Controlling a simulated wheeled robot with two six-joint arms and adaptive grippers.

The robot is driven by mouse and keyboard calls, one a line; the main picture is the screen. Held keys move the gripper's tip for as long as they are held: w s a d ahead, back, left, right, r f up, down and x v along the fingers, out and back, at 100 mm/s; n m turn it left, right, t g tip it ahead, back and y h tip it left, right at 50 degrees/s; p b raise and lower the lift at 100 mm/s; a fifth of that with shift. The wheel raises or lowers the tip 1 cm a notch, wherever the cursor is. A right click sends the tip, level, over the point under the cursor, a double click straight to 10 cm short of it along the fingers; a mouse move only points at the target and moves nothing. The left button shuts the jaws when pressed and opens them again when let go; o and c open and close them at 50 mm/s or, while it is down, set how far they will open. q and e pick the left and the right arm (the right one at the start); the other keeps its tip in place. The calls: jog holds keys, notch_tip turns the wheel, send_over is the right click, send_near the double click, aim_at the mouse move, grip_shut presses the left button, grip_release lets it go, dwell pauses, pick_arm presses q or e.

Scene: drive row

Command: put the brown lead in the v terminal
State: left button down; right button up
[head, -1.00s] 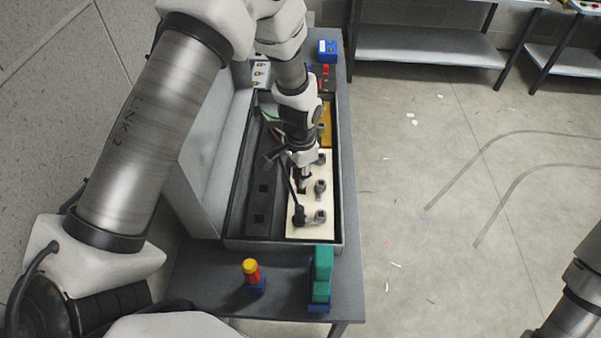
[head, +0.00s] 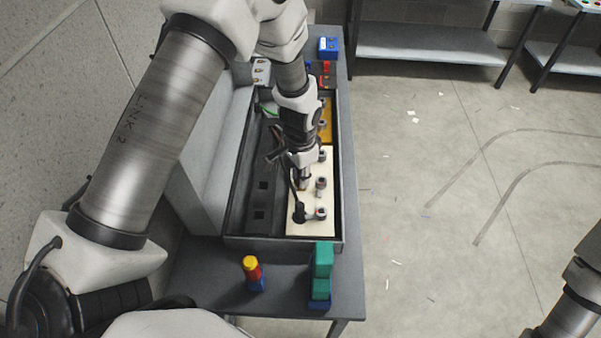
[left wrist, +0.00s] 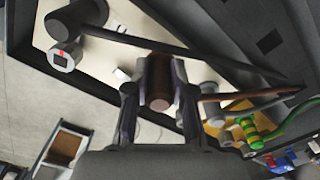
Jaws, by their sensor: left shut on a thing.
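My left gripper (left wrist: 158,105) is shut on the brown lead's plug (left wrist: 158,78). Its brown cable (left wrist: 235,96) runs off to the right in the left wrist view. In the head view this gripper (head: 304,182) is low over the white terminal block (head: 310,231), beside its row of grey terminals (head: 321,185). Terminal letters are not readable, so I cannot tell which is v. The plug's tip is hidden, and I cannot tell whether it is in a hole. My right gripper is out of the head view.
A black lead's plug (head: 298,213) stands at the near end of the white block. A yellow block (head: 325,126) lies beyond, with a green-yellow lead (left wrist: 250,132). The tray wall (head: 285,244) surrounds them. Coloured pieces stand on the near bench, including a green one (head: 323,262).

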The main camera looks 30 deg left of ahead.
pick_arm(q)
jog(key=shift+f+b, duration=0.4)
jog(key=shift+f, duration=0.55)
jog(key=c, duration=0.9)
grip_release()
notch_tip(320, 180, up, 12)
jog(key=shift+r, duration=0.1)
